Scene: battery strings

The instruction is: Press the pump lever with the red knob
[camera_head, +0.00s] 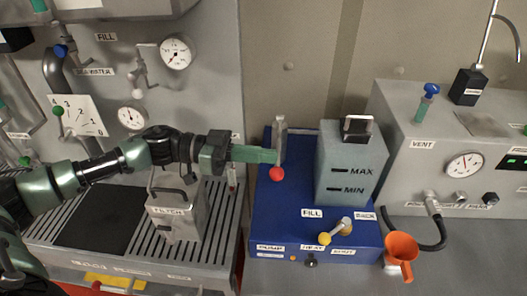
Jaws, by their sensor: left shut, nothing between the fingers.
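The pump lever's red knob (277,174) shows on the left part of the blue unit (275,215), above the PUMP label. A pale upright post (281,133) stands just behind it. My left gripper (276,157) reaches in from the left with its green fingers shut and empty. Its fingertips are just above the red knob in the picture; I cannot tell whether they touch it. The lever's arm is mostly hidden. My right gripper is not in view.
A tank marked MAX and MIN (350,165) stands right of the knob. A yellow-knobbed lever (325,239) is in front of it. An orange funnel-like cup (401,250) stands at the right. A metal FILTER canister (174,215) sits on the slatted tray below my arm.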

